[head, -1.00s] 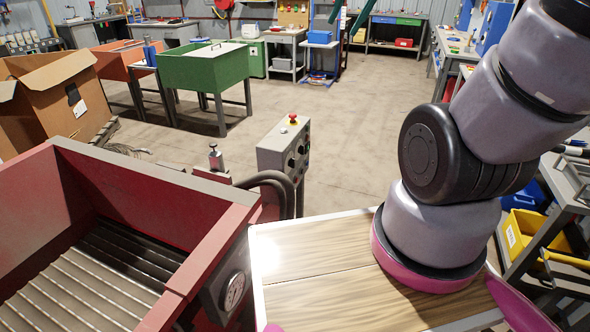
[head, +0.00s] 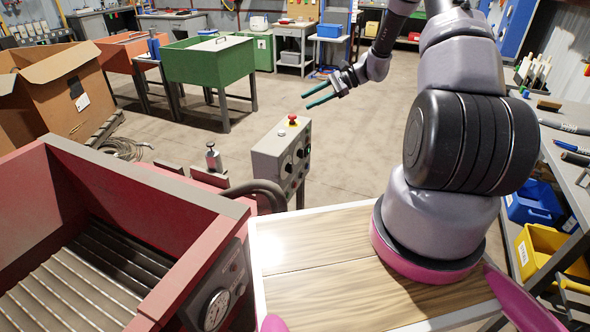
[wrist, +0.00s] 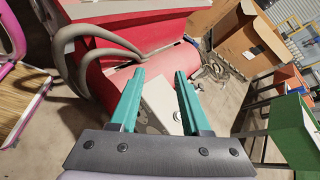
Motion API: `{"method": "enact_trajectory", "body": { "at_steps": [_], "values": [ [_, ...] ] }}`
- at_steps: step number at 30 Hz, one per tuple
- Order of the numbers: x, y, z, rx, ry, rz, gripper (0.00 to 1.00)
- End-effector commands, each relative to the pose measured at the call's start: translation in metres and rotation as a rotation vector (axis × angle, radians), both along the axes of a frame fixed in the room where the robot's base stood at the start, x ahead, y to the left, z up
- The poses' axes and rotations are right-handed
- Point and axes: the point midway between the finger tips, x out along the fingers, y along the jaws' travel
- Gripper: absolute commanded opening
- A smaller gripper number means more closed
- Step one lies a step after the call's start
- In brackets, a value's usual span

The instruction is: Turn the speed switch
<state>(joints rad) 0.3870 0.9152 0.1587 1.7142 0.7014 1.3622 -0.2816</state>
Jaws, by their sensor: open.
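The grey control box (head: 268,156) stands on a post beside the red machine, with a red mushroom button (head: 292,120) on top. Black knobs (head: 288,167) are on its right-hand face; I cannot tell which is the speed switch. My gripper (head: 307,100) has two teal fingers, apart and empty. In the head view it appears above and right of the box, not touching it. In the wrist view, the gripper (wrist: 160,72) shows open, with part of the pale box (wrist: 160,100) between and beyond its fingers. The knobs are not clear there.
A red machine (head: 195,196) with a slatted bed and a gauge (head: 216,309) is at left. A thick dark hose (head: 262,190) runs below the box. A green bin table (head: 210,65) and cardboard box (head: 45,90) stand behind. Floor right of the control box is clear.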

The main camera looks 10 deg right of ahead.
Motion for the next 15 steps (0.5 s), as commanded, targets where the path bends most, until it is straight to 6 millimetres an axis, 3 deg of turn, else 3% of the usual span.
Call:
{"method": "enact_trajectory", "body": {
  "at_steps": [1, 8, 15],
  "values": [
    [0.005, -0.005, -0.029, 0.052, 0.035, -0.039, 0.47],
    [0.02, -0.022, -0.143, 0.287, 0.149, -0.24, 0.47],
    [0.008, -0.036, -0.257, 0.496, 0.239, -0.469, 0.47]
  ]
}}
